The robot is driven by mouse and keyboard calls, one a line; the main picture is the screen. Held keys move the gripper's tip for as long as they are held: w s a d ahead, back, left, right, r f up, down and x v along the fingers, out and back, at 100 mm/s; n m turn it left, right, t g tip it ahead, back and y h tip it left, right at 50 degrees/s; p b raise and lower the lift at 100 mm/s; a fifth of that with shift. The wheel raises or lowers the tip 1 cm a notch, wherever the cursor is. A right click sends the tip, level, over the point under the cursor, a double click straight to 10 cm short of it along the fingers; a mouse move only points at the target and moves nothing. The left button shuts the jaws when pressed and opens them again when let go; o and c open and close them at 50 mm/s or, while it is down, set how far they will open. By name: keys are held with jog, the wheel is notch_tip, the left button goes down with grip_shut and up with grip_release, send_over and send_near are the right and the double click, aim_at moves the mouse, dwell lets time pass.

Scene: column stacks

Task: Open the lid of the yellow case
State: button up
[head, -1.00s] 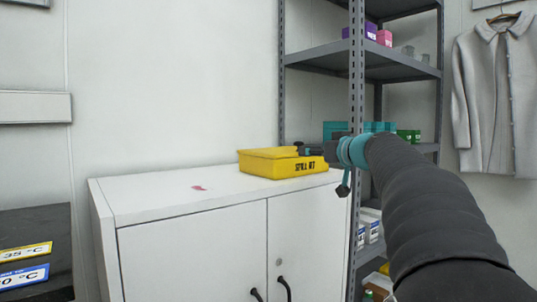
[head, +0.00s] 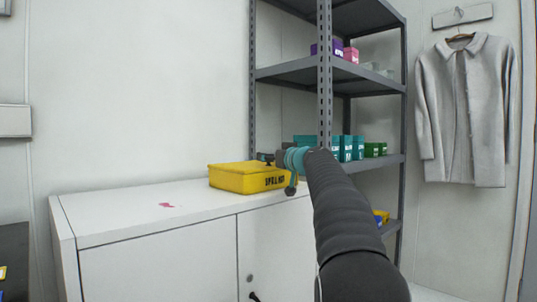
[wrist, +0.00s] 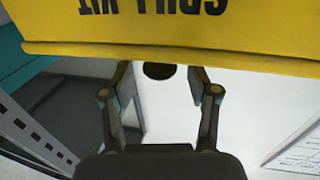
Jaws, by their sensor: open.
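The yellow case (head: 238,179), marked SPILL KIT, sits on the white cabinet top near its right end in the head view. Its lid looks shut. My gripper (head: 266,158) is at the case's right side, near the height of its top; my arm hides part of that end. In the wrist view the yellow case (wrist: 170,42) fills the top, with its lettering upside down.
The white cabinet (head: 120,210) has free top to the left of the case, with a small red mark (head: 166,205). A grey metal shelf (head: 325,75) with several boxes stands close behind my arm. A grey coat (head: 465,110) hangs at the right.

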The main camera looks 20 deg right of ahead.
jog(key=shift+w+a, duration=0.15)
jog(key=shift+w, duration=0.7)
grip_shut()
